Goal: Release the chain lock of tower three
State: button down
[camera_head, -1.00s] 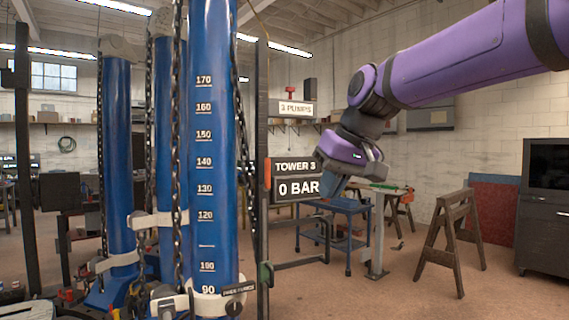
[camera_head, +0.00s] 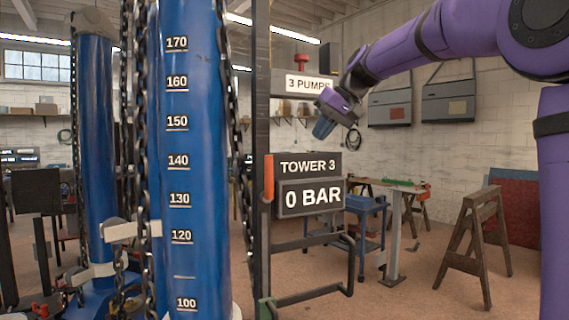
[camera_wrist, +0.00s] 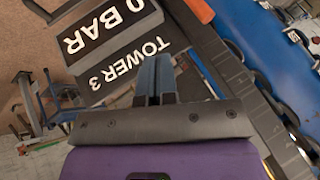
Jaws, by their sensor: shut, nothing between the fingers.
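The blue tower column (camera_head: 190,215) with a printed scale stands at left centre in the head view. A dark chain (camera_head: 233,110) hangs along its right side. The "TOWER 3" panel (camera_head: 308,166), reading 0 BAR, is right of it on a dark post (camera_head: 261,130). An orange-red bar (camera_head: 268,178) is upright at the panel's left edge; its orange part also shows in the wrist view (camera_wrist: 199,9). Whether this bar is the chain lock I cannot tell. My gripper (camera_head: 322,130) is shut and empty, above and right of the panel. Its fingertips (camera_wrist: 155,62) show in the wrist view.
A red knob (camera_head: 300,62) stands above the "3 PUMPS" sign (camera_head: 308,85), close to my gripper. More chains (camera_head: 140,150) and another blue column (camera_head: 93,150) are at left.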

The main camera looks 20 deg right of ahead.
send_near(266, 177)
jog(key=w+d+f, duration=0.1)
jog(key=w+f, duration=0.3)
jog(key=f, duration=0.1)
jog(key=shift+a+r, duration=0.25)
jog(key=shift+a, duration=0.35)
jog(key=shift+s+a, duration=0.1)
